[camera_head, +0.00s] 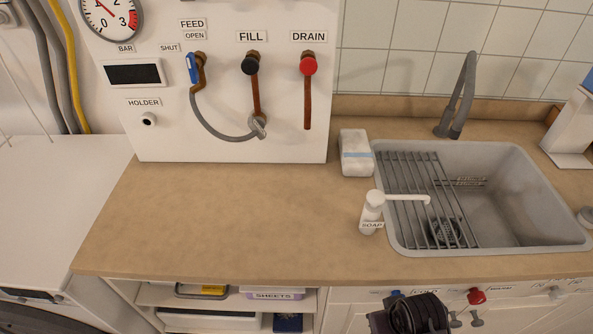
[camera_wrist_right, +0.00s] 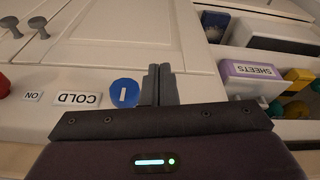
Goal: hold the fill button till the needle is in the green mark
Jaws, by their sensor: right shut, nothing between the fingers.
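The round gauge (camera_head: 110,12) marked BAR is at the top left of the head view, its top cut off. Its red needle slants to the upper left; I cannot make out a green mark. On the white panel below, the FILL control is a black knob (camera_head: 250,65) on a copper pipe. The DRAIN knob (camera_head: 308,65) is red, to its right. The blue FEED lever (camera_head: 193,68) hangs near OPEN. My right gripper (camera_head: 412,312) is low in front of the counter, far from FILL. In the wrist view its fingers (camera_wrist_right: 160,85) are shut and empty. My left gripper is out of view.
The fingers are beside a blue round button (camera_wrist_right: 124,92) near the COLD label; contact is unclear. A red knob (camera_head: 477,296) is on the cabinet front. A soap bottle (camera_head: 372,212), white block (camera_head: 356,153) and sink (camera_head: 520,170) stand right. The counter's left part is clear.

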